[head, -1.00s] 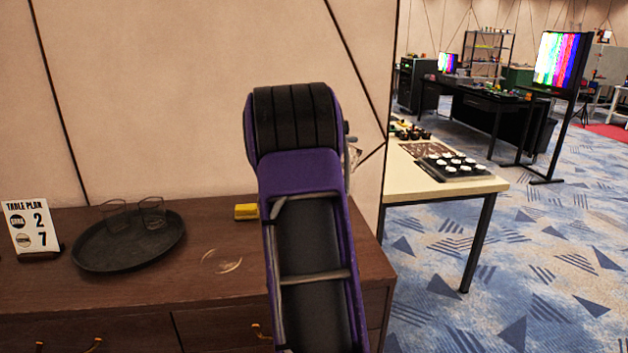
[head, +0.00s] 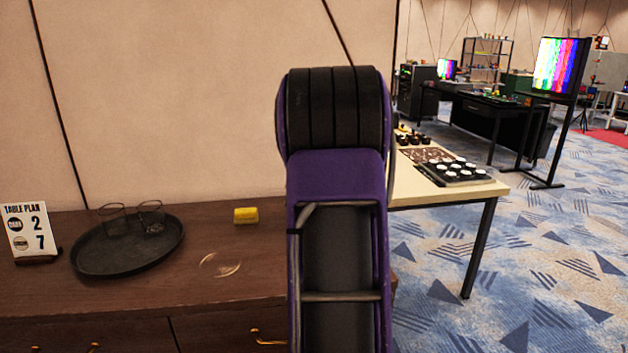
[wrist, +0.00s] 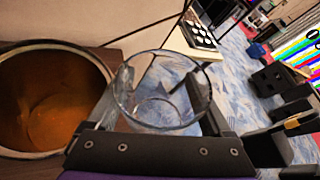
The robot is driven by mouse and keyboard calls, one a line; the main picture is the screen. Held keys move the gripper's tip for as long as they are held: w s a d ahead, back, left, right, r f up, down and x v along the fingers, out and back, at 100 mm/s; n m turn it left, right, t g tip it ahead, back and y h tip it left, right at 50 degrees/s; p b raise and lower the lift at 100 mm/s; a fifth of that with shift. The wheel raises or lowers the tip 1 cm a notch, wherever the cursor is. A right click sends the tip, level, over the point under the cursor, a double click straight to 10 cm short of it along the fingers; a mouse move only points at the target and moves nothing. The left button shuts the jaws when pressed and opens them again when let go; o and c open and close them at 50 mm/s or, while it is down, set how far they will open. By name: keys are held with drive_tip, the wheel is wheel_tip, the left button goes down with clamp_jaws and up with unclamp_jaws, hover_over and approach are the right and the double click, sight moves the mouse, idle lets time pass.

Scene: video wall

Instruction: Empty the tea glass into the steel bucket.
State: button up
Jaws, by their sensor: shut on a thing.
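My gripper (wrist: 161,88) is shut on a clear tea glass (wrist: 160,118) in the wrist view. The glass's round rim faces the camera. I see carpet through it and no dark liquid in it. The steel bucket (wrist: 99,68) is at the left of the wrist view, beside the glass and apart from it. Its inside looks amber-brown; I cannot tell liquid from reflection there. In the head view my arm hides the gripper, glass and bucket.
On the brown sideboard (head: 140,300) are a dark round tray (head: 105,262) with two glasses (head: 150,217), a table plan sign (head: 30,230), a yellow block (head: 245,215) and a clear round item (head: 220,266). A pale table (head: 480,190) with cups stands right.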

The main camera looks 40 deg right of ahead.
drive_tip(key=shift+s+d+f+m+t, duration=0.4)
drive_tip(key=shift+s+f+m+t, duration=0.1)
drive_tip(key=shift+s+m, duration=0.25)
drive_tip(key=shift+s+d+f+m+t+y, duration=0.1)
drive_tip(key=shift+f+m+t+y, duration=0.15)
drive_tip(key=shift+f+m, duration=0.15)
drive_tip(key=shift+s+d+f+m+t+y, duration=0.15)
drive_tip(key=shift+f+m+y, duration=0.1)
drive_tip(key=shift+f, duration=0.2)
idle(0.4)
